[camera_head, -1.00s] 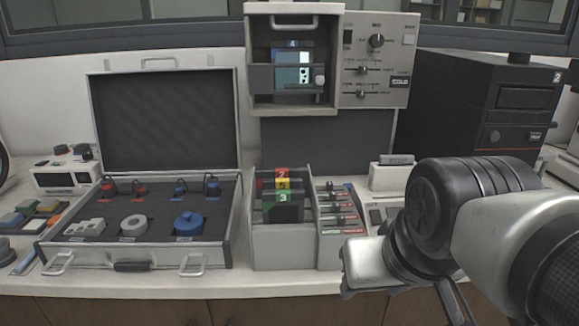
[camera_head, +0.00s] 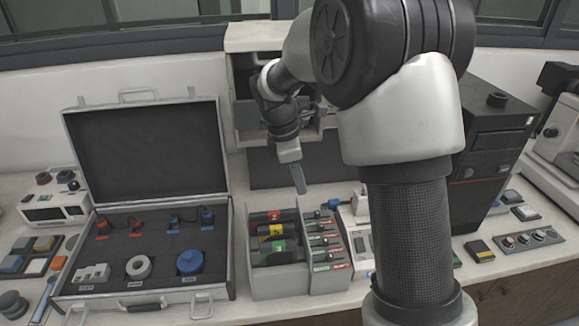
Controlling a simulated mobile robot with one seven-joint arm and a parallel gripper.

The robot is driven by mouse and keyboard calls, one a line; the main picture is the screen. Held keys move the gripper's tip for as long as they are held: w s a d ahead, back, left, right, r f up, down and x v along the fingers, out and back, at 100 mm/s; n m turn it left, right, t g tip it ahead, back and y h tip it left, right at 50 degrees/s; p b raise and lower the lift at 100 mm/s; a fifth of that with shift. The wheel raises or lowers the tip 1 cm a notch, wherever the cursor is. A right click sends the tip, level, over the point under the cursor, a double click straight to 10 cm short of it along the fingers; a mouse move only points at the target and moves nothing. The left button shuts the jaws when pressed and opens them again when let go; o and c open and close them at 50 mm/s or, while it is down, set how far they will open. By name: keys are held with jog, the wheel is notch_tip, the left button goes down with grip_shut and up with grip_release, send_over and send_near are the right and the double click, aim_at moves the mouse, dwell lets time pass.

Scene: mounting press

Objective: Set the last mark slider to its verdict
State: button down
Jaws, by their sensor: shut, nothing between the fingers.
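The slider panel (camera_head: 325,271) is a grey sloped box with several slider rows, with green marks on the left and red marks on the right. The knobs are too small for me to tell each one's position. My gripper (camera_head: 299,184) points down above and behind the panel's far end, apart from it. It is shut and empty. To the panel's left, a grey rack (camera_head: 277,282) holds red, yellow and green numbered cards. My arm hides part of the press behind.
An open case (camera_head: 147,155) with plugs and a blue round part stands at left. A black computer tower (camera_head: 497,135) stands at right. A small device (camera_head: 357,240) sits right of the panel. My arm fills the middle right.

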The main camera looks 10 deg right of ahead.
aim_at(317, 212)
jog(key=shift+w+a+f, duration=0.1)
jog(key=shift+w+f, duration=0.05)
jog(key=shift+w, duration=0.2)
jog(key=shift+w+f+n, duration=0.1)
jog(key=shift+f+n, duration=0.2)
jog(key=x, duration=0.9)
jog(key=shift+f, duration=0.35)
jog(key=shift+d, duration=0.2)
jog(key=shift+d, duration=1.2)
jog(key=shift+a, duration=0.1)
jog(key=shift+r, duration=0.15)
